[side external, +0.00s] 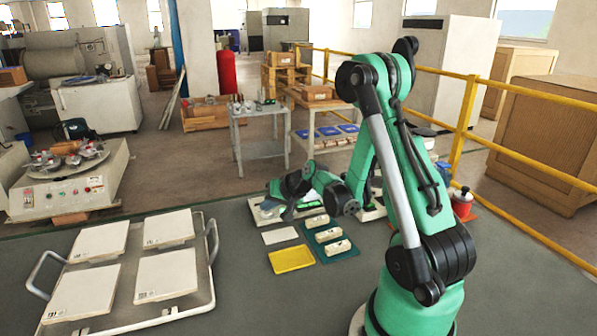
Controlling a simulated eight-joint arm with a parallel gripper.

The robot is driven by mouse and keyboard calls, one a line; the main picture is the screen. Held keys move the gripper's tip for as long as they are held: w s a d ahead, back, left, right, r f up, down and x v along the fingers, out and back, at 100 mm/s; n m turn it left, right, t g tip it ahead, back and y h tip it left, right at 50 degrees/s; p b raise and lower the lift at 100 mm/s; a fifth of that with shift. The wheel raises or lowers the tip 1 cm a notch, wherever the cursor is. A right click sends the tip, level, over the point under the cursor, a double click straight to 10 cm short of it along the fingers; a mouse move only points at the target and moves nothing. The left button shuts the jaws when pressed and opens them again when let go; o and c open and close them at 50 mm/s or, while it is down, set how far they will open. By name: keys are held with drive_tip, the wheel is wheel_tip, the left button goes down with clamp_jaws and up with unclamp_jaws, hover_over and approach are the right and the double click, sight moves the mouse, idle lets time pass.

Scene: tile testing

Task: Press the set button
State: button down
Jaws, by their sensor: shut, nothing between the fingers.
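My green arm reaches over the work surface, and my gripper (289,212) points down at its far end. The gripper is shut and empty. It is over or just in front of a pale flat device (262,213), which it partly hides. I cannot tell whether the fingertips touch the device. The set button is too small or hidden to make out.
A handled tray (209,285) with several pale tiles lies at left. A yellow tray (291,259), a white plate (280,235) and a green mat (346,255) with small pale blocks lie in front of the device. A red container (462,205) stands at right.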

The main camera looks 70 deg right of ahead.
sight(268, 218)
idle(0.4)
drive_tip(key=shift+r, duration=0.8)
drive_tip(key=shift+r, duration=2.5)
drive_tip(key=s+a+r+n+g, duration=0.1)
drive_tip(key=a+n, duration=0.4)
drive_tip(key=a, duration=0.5)
drive_tip(key=s+a+r+n+g+y, duration=0.1)
drive_tip(key=s+a+r+n, duration=0.2)
drive_tip(key=a, duration=0.7)
drive_tip(key=s+n, duration=0.2)
drive_tip(key=shift+s+a+r+n, duration=0.2)
drive_tip(key=shift+a+r+n, duration=0.1)
drive_tip(key=shift+r+n, duration=0.1)
